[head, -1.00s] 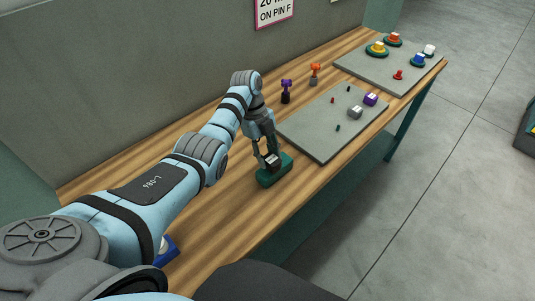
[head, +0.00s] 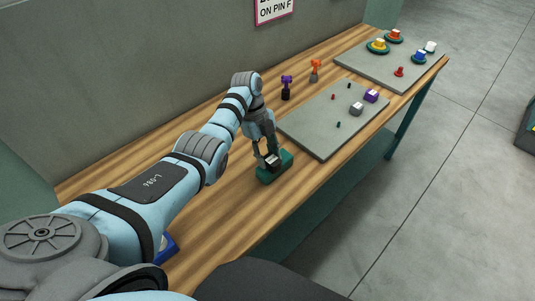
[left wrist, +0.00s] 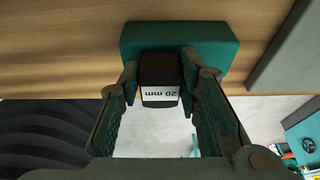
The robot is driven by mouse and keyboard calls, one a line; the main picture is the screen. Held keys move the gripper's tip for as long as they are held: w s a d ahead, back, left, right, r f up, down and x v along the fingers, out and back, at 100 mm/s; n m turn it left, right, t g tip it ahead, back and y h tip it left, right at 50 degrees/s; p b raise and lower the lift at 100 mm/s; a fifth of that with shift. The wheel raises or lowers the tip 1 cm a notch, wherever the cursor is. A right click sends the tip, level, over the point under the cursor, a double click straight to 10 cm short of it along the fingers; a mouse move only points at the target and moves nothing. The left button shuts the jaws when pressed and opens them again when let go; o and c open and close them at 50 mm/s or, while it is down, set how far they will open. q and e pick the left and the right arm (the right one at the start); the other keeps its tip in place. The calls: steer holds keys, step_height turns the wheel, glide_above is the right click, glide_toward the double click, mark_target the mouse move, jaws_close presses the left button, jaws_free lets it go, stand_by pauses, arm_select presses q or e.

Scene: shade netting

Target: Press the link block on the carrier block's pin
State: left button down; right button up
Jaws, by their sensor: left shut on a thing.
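My left gripper (head: 267,155) points down at a green block (head: 278,172) near the front of the wooden bench. Its fingers are shut on a dark block marked "20 mm" (left wrist: 159,80), which overlaps the green block (left wrist: 205,38) in the left wrist view. Whether the dark block rests on or in the green block I cannot tell. Which of these is the link block or the carrier block is not marked. A grey block (head: 356,109) and a purple-and-white block (head: 371,96) sit on a grey board beyond. My right gripper is not in view.
The grey board (head: 325,145) carries several small pins. A second board (head: 385,77) at the far end holds coloured pieces. A purple piece (head: 286,86) and an orange piece (head: 315,70) stand near the wall. A blue thing (head: 168,246) is partly hidden behind my arm.

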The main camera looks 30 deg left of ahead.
arm_select(q)
steer(key=c, duration=1.1)
jaws_free()
steer(key=v, duration=0.7)
steer(key=shift+a+r, duration=0.1)
steer(key=shift+r, duration=0.1)
